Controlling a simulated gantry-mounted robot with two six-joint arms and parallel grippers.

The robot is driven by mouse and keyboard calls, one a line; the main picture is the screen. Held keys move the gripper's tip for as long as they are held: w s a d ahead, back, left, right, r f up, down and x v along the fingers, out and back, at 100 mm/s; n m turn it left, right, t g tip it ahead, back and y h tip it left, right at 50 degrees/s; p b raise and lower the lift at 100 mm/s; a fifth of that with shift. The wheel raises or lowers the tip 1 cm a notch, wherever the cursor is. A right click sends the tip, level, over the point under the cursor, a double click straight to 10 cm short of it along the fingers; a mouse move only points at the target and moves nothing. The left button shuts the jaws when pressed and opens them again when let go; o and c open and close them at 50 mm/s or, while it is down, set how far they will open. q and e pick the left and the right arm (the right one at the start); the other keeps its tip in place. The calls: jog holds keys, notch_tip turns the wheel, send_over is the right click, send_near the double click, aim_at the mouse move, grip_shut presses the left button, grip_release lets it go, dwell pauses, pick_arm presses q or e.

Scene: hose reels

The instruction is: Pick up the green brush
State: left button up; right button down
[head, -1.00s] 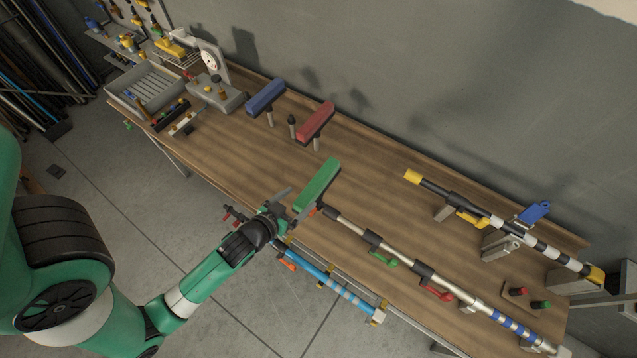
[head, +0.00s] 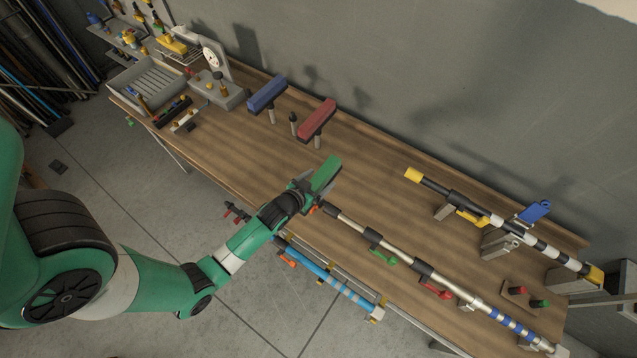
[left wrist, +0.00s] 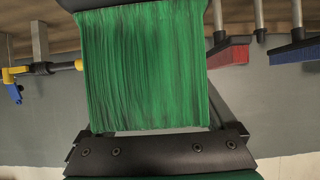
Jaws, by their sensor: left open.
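The brush's near end is partly hidden by the gripper in the head view. My right gripper is not in view.
A red brush (head: 317,119) and a blue brush (head: 267,92) stand farther back on the bench (head: 230,140). The silver pole (head: 391,246) with coloured clips lies right of the gripper. A blue pole (head: 330,279) hangs along the front edge. A grey tray (head: 120,92) is far left.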

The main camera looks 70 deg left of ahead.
pick_arm(q)
grip_shut()
dwell(0.4)
jog(key=shift+r, duration=0.15)
jog(key=shift+r, duration=0.25)
notch_tip(320, 180, up, 2)
jog(key=shift+r+p, duration=0.25)
jog(key=shift+p, duration=0.25)
jog(key=s+d+r, duration=0.1)
jog(key=s+r, duration=0.8)
jog(key=s, duration=0.5)
jog(key=shift+r, duration=0.4)
